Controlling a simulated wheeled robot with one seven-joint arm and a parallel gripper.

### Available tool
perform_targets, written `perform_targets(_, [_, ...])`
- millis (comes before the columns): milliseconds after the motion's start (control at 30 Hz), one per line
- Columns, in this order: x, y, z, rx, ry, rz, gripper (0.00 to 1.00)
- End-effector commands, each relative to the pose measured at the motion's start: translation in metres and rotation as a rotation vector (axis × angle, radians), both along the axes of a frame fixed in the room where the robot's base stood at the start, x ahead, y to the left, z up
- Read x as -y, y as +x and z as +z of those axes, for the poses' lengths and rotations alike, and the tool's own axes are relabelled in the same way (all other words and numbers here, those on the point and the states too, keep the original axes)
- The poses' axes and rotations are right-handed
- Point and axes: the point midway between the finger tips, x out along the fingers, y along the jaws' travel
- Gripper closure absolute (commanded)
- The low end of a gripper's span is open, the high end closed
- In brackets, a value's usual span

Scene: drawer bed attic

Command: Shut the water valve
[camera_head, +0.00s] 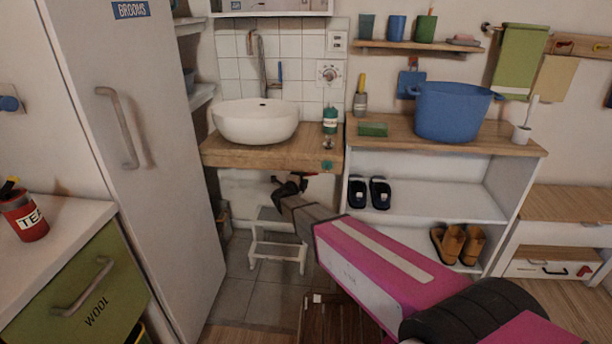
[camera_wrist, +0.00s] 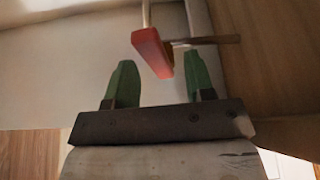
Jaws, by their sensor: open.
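The water valve shows in the wrist view as a red lever (camera_wrist: 152,52) with a thin pale pipe above it and a dark flat bar to its right. In the head view a small bit of red (camera_head: 309,174) shows under the sink counter, beside my gripper (camera_head: 288,184). My gripper is open, and its two green fingers show in the wrist view (camera_wrist: 160,80). The lever's lower end appears between the fingertips in that view, nearer the right finger. I cannot tell whether the lever touches a finger. Nothing is held.
The wooden counter (camera_head: 270,154) with the white basin (camera_head: 255,122) is just above my gripper. A white step stool (camera_head: 276,252) stands below. A tall white cabinet (camera_head: 150,190) is on the left, and a shelf unit (camera_head: 425,200) with shoes is on the right.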

Motion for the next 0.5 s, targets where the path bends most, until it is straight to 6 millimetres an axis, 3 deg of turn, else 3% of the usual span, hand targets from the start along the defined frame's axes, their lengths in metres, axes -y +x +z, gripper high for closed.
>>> perform_targets(200, [-0.017,-0.041,-0.001,0.0,0.0,0.002,0.51])
perform_targets(500, [-0.031,-0.069,-0.002,0.001,0.002,0.0,0.51])
